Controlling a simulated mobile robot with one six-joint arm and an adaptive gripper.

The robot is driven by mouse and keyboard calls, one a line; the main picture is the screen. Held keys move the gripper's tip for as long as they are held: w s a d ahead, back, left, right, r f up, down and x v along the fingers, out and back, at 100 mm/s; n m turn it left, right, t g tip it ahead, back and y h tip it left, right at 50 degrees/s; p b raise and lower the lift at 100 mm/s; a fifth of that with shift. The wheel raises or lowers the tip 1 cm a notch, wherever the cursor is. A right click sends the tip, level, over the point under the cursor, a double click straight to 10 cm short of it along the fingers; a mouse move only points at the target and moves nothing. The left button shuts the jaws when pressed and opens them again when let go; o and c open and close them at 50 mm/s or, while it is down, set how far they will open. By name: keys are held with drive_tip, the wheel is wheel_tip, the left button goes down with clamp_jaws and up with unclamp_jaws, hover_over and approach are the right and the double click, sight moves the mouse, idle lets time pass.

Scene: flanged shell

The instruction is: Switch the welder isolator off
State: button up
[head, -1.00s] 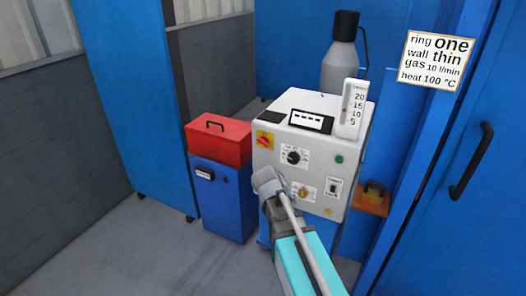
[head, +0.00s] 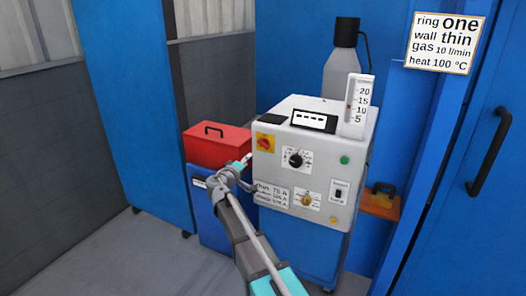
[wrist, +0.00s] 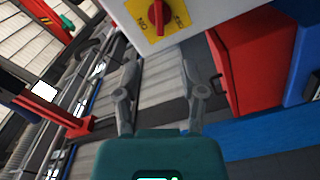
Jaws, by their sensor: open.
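The welder isolator (head: 265,143) is a red rotary knob on a yellow plate, high at the left of the white welder's front. In the wrist view the isolator (wrist: 156,16) is at the top edge, partly cut off, with ON to its left and OFF to its right. I cannot tell firmly which mark the knob points at. My gripper (head: 246,159) is just left of and below the isolator, not touching it. In the wrist view my gripper (wrist: 159,75) has its two fingers apart with nothing between them.
A red toolbox (head: 216,145) sits on a blue cabinet left of the welder, close by my gripper. A gas bottle (head: 342,75) stands behind.

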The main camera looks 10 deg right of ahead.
sight(262, 145)
idle(0.4)
drive_tip(key=x, duration=1.3)
drive_tip(key=shift+w+d, duration=0.2)
drive_tip(key=shift+w, duration=0.15)
clamp_jaws()
